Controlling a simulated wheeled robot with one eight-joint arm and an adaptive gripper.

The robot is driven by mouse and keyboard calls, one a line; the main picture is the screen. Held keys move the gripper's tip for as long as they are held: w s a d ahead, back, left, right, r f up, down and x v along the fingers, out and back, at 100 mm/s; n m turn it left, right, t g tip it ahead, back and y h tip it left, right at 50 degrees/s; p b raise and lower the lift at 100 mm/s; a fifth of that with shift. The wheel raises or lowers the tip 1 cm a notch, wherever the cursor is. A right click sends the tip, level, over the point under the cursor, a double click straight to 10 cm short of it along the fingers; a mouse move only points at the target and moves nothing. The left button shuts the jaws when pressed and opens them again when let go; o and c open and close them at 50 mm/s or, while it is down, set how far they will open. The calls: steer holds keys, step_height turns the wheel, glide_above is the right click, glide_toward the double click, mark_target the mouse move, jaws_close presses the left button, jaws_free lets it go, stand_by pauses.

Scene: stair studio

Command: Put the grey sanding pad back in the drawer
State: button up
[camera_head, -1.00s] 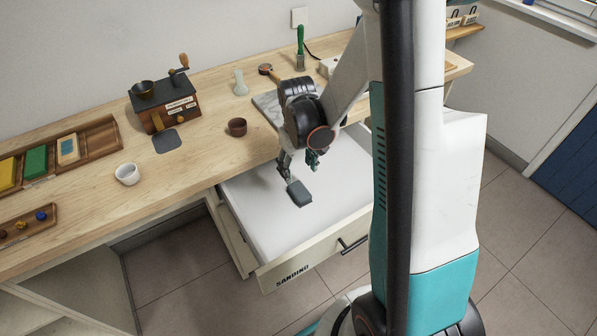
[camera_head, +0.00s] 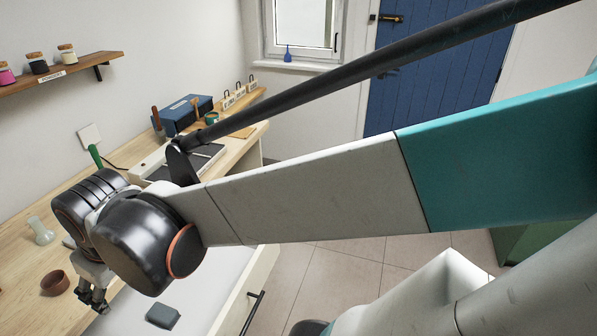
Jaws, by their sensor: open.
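The grey sanding pad (camera_head: 162,316) lies on the white floor of the open drawer (camera_head: 216,278), near the bottom of the view. My gripper (camera_head: 95,302) is at the lower left, to the left of the pad and apart from it. Its fingers are open and nothing shows between them. My wrist and forearm hide part of the drawer's back and the bench edge.
A brown cup (camera_head: 55,283) and a pale glass vessel (camera_head: 41,232) stand on the bench left of my gripper. A green-handled tool (camera_head: 95,156), a dark grey slab (camera_head: 190,165) and a blue box (camera_head: 186,115) are farther back. Tiled floor (camera_head: 310,275) is clear right of the drawer.

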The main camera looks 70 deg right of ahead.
steer(key=s+a+r+t, duration=0.2)
steer(key=s+r, duration=0.1)
steer(key=s, duration=0.2)
steer(key=shift+s+a, duration=0.2)
steer(key=shift+f, duration=0.1)
steer(key=shift+c, duration=0.5)
stand_by(0.6)
